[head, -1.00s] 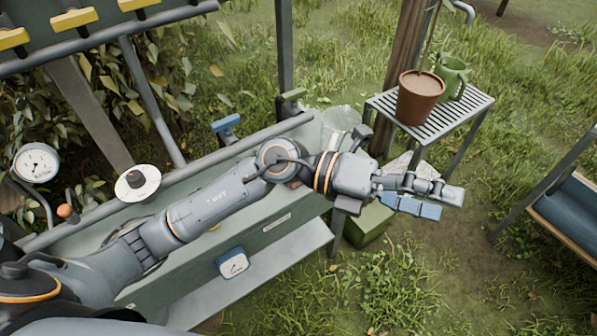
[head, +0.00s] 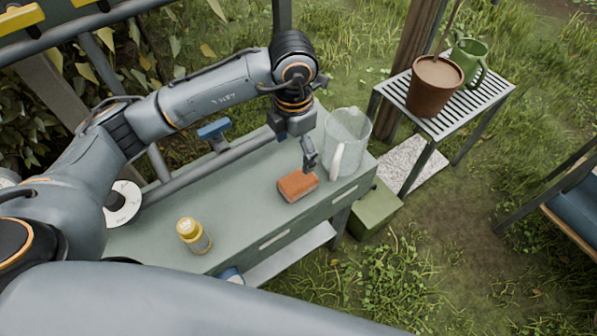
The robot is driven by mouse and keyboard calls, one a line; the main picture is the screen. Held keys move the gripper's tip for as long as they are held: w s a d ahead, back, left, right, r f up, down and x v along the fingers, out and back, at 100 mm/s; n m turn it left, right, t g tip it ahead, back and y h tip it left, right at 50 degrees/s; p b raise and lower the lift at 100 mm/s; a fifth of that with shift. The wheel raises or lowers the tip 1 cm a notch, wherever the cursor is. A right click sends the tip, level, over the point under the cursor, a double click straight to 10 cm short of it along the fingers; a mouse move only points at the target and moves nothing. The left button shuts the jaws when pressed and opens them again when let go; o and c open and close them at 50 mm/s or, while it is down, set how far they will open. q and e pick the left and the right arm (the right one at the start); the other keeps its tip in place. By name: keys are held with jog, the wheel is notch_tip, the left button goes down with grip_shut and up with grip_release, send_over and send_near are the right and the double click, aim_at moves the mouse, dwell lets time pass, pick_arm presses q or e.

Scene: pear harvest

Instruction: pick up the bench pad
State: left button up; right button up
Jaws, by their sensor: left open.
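The bench pad is an orange-brown block (head: 297,186) lying flat on the grey-green bench top (head: 243,195), near its right end. My left gripper (head: 310,163) points down just above the pad's far right edge. It is open and empty, its fingers seen nearly edge-on. I cannot tell whether the fingertips touch the pad. My right gripper is not in view.
A clear pitcher (head: 348,138) stands close to the right of my left gripper. A yellow-capped bottle (head: 193,235) stands on the bench's left part. A slatted table (head: 470,112) holds a brown pot (head: 434,88) and a green watering can (head: 468,62).

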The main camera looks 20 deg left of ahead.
pick_arm(q)
send_over(298, 179)
jog(key=f, duration=0.5)
jog(key=shift+s+a, duration=0.15)
jog(key=shift+a, duration=0.25)
jog(key=f, duration=0.1)
jog(key=f+p, duration=0.1)
jog(key=shift+d+f, duration=0.3)
jog(key=shift+f, duration=0.1)
notch_tip(298, 179, down, 3)
jog(key=shift+d+r, duration=0.15)
jog(key=shift+r, duration=0.05)
jog(key=shift+f, duration=0.5)
jog(key=c, duration=1)
jog(key=shift+c, duration=0.2)
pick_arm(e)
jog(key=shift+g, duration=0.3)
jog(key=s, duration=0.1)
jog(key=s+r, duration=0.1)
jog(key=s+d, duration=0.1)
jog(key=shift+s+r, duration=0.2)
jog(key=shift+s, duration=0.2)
